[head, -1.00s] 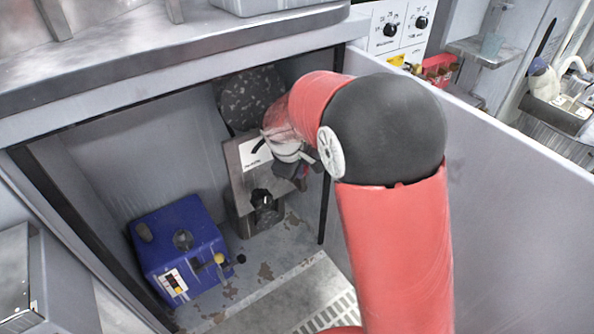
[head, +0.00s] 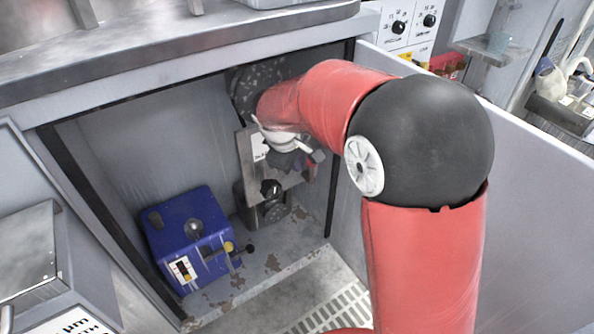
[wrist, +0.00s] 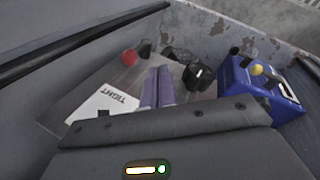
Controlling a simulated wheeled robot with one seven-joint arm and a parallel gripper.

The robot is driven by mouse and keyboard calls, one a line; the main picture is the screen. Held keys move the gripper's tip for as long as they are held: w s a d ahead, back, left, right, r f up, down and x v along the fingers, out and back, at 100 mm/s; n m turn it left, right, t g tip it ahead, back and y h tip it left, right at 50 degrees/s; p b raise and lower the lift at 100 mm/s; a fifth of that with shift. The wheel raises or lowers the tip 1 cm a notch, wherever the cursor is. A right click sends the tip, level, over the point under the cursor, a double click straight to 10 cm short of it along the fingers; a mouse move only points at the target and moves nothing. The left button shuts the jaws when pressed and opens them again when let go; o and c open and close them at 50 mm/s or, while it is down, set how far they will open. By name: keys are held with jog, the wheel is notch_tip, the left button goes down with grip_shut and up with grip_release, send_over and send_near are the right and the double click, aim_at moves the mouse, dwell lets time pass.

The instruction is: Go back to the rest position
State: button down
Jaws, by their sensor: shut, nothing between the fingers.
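My gripper (head: 301,163) is inside the open cabinet, in front of a grey metal unit (head: 246,160) with a white label and a black knob. The head view shows it small and partly behind my red arm. In the wrist view its two fingers (wrist: 158,72) are together with nothing between them. They point over the metal unit's panel (wrist: 100,82), between the label marked TIGHT (wrist: 103,104) and the black knob (wrist: 198,75). I cannot tell whether they touch it.
A blue box (head: 187,235) with a yellow knob stands on the worn cabinet floor, left of the metal unit. A dark speckled disc (head: 243,92) is behind the unit. The cabinet's top edge (head: 180,70) and the grey side panel (head: 530,190) border my arm.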

jog(key=d+v, duration=0.1)
jog(key=v, duration=0.4)
jog(key=s+d+r+m+y, duration=0.1)
jog(key=s+d+r+m, duration=0.5)
jog(key=s+d, duration=0.4)
jog(key=s+d+f+m+t, duration=0.1)
jog(key=s+d+m, duration=0.2)
jog(key=s, duration=0.4)
jog(key=s+d+f+m+y, duration=0.1)
jog(key=s+d+m, duration=0.2)
jog(key=s, duration=0.4)
jog(key=shift+s+t, duration=0.3)
jog(key=shift+t, duration=0.1)
